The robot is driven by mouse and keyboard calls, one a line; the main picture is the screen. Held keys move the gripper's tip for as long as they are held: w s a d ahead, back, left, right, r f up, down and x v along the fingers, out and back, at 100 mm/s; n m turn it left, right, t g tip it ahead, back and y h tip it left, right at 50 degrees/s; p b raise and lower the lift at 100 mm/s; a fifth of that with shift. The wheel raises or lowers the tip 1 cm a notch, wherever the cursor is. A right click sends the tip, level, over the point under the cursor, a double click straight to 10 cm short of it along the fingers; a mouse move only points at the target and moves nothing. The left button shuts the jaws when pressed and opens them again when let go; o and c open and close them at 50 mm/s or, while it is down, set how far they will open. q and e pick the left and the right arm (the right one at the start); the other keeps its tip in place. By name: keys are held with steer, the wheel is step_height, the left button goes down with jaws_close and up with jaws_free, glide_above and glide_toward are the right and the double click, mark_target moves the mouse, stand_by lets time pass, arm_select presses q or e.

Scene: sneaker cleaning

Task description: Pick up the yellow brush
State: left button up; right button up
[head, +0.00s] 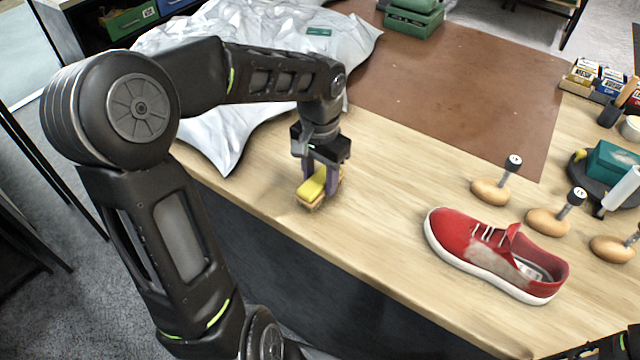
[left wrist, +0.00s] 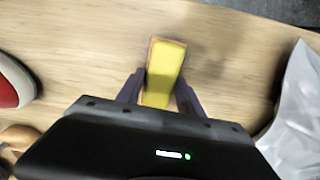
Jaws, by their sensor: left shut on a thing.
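The yellow brush (head: 313,190) has a yellow top and a tan lower part with bristles. It is at the wooden table's front edge, between the fingers of my left gripper (head: 325,181). In the left wrist view the brush (left wrist: 163,75) stands between the two dark fingers of the left gripper (left wrist: 160,90), which is shut on it. I cannot tell whether the bristles touch the table. Part of my right arm shows at the lower right corner of the head view; its fingertips cannot be made out.
A red sneaker (head: 470,245) lies to the right on the table (head: 390,200). Several wooden knobs with dark-topped posts, one a wooden knob (head: 490,190), stand behind it. A brown mat (head: 470,95) and crumpled white sheet (head: 225,125) lie at the back. A green box (head: 412,20) stands behind.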

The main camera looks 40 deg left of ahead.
mark_target(320, 177)
arm_select(q)
steer(key=c, duration=0.3)
steer(key=shift+c, duration=0.2)
step_height(320, 177, up, 10)
steer(key=shift+b, duration=0.4)
stand_by(0.3)
steer(key=o, duration=0.9)
steer(key=c, duration=0.7)
